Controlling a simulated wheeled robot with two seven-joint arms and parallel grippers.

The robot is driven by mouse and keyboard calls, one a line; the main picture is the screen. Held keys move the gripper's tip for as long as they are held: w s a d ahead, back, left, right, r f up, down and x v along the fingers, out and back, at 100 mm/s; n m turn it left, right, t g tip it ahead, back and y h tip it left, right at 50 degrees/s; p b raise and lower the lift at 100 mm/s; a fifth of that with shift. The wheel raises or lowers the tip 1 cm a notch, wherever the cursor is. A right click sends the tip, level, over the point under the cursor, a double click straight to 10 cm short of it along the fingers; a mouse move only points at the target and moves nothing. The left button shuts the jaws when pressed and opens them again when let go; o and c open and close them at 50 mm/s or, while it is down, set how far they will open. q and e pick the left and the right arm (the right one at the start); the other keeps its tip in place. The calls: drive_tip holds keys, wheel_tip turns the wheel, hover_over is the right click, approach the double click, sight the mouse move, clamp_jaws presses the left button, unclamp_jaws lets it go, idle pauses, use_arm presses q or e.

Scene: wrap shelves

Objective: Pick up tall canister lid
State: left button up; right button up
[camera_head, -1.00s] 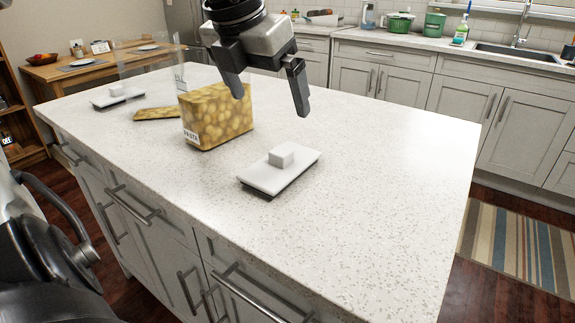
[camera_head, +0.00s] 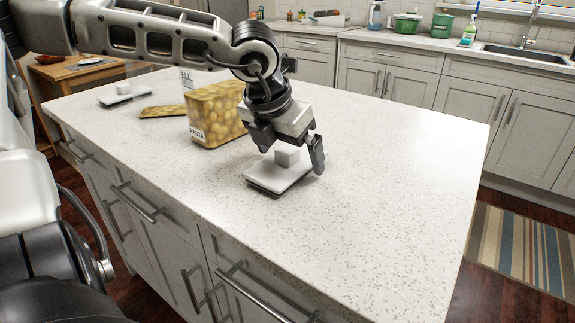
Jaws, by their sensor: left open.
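A white rectangular lid with a block-shaped knob (camera_head: 270,177) lies on the counter, right of the pasta canister. My left gripper (camera_head: 290,160) is open just above it, pointing down. Its fingers appear on either side of the knob; whether they touch it I cannot tell. A clear canister filled with yellow pasta, labelled PASTA (camera_head: 212,122), stands open-topped behind and left of the gripper. A second white lid with a knob (camera_head: 123,97) lies farther off at the left. I cannot tell from looks which lid belongs to the tall canister. My right gripper is not in view.
The speckled white counter (camera_head: 390,190) is clear to the right and in front. A flat yellow-patterned piece (camera_head: 162,112) lies left of the pasta canister. Behind it a label (camera_head: 186,77) shows, mostly hidden by my left arm.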

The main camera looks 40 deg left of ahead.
use_arm(q)
drive_tip(key=shift+c, duration=0.3)
drive_tip(key=c, duration=1)
drive_tip(key=shift+r, duration=0.1)
drive_tip(key=shift+c, duration=0.2)
